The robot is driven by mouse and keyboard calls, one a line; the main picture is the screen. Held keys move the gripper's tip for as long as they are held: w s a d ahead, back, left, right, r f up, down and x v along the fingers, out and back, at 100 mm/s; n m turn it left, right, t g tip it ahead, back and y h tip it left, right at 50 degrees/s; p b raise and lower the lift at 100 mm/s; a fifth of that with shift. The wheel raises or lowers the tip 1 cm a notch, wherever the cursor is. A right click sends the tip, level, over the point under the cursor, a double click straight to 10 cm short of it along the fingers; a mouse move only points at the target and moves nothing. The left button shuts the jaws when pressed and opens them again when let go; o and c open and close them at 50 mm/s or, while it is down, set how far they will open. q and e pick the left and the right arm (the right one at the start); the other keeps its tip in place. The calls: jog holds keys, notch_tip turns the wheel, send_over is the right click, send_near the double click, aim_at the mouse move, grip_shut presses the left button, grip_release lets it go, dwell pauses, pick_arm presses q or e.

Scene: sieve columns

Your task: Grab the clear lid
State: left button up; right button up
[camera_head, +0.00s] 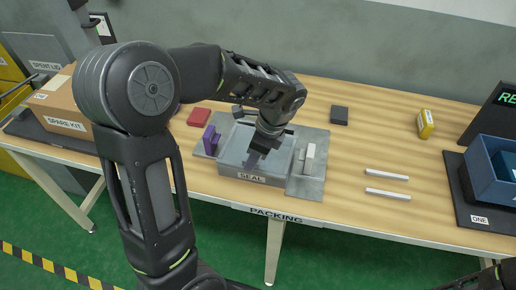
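My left gripper (264,146) points down over the grey box marked SEAL (251,178), which stands on a grey metal plate (306,184). A dark purplish piece (252,160) shows just below its fingertips; I cannot tell whether they touch it. The gap between the fingers is too small to read. I cannot make out a separate clear lid; the box's top area looks pale and partly see-through, and the gripper hides part of it. Part of my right arm shows at the lower right corner, its fingers out of view.
A purple block (210,140) and a white block (308,157) flank the box. A red block (199,117), dark block (339,115), yellow item (425,124) and two white bars (387,174) lie on the table. A blue bin (490,165) stands right, a SPARE KIT carton (62,105) left.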

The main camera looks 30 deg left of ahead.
pick_arm(q)
jog(key=shift+a+f, duration=0.1)
jog(key=shift+f, duration=0.25)
dwell(0.3)
grip_shut()
dwell(0.5)
